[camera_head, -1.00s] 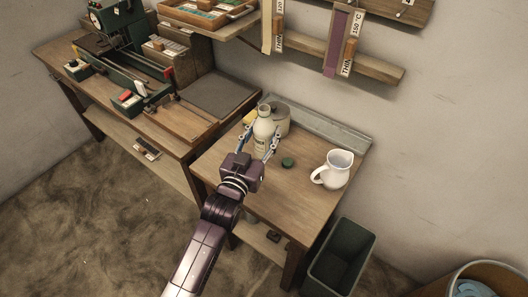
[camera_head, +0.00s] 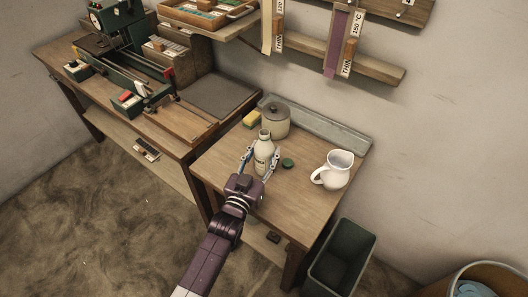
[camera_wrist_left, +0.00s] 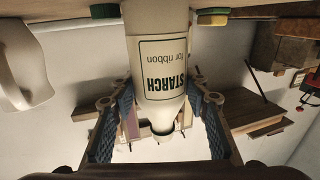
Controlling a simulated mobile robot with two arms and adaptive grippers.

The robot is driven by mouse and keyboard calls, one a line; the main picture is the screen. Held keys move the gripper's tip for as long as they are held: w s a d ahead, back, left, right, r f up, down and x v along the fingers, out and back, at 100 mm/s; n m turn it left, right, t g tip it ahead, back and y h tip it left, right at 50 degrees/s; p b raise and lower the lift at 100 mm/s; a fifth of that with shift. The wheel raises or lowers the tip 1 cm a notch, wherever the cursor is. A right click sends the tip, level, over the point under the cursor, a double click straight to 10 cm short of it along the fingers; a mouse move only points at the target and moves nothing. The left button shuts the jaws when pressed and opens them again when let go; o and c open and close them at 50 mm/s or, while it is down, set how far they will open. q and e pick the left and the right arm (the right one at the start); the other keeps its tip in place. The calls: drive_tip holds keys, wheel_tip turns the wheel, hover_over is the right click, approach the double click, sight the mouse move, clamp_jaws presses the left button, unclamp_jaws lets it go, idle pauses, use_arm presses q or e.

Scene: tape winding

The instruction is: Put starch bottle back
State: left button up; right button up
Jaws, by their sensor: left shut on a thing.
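The starch bottle (camera_head: 263,148) is cream-white with a dark-lettered label and stands upright on or just above the small table. My left gripper (camera_head: 261,165) is shut on the bottle, one finger on each side. In the left wrist view, the bottle (camera_wrist_left: 160,65) appears upside down between the two blue finger pads, with the STARCH label facing the camera. I cannot tell if its base touches the table. A green cap (camera_head: 288,163) lies on the table just right of the bottle. My right gripper is not in view.
A lidded grey pot (camera_head: 276,120) stands behind the bottle, beside a yellow sponge (camera_head: 252,118). A white jug (camera_head: 333,170) stands to the right. The table's front right (camera_head: 290,205) is clear. A dark bin (camera_head: 340,258) stands on the floor beside the table.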

use_arm(q)
drive_tip(key=o, duration=1.4)
drive_tip(key=shift+f, duration=0.1)
drive_tip(key=shift+r, duration=0.25)
drive_tip(key=v, duration=1.2)
drive_tip(key=shift+b, duration=0.4)
drive_tip(key=shift+f, duration=0.15)
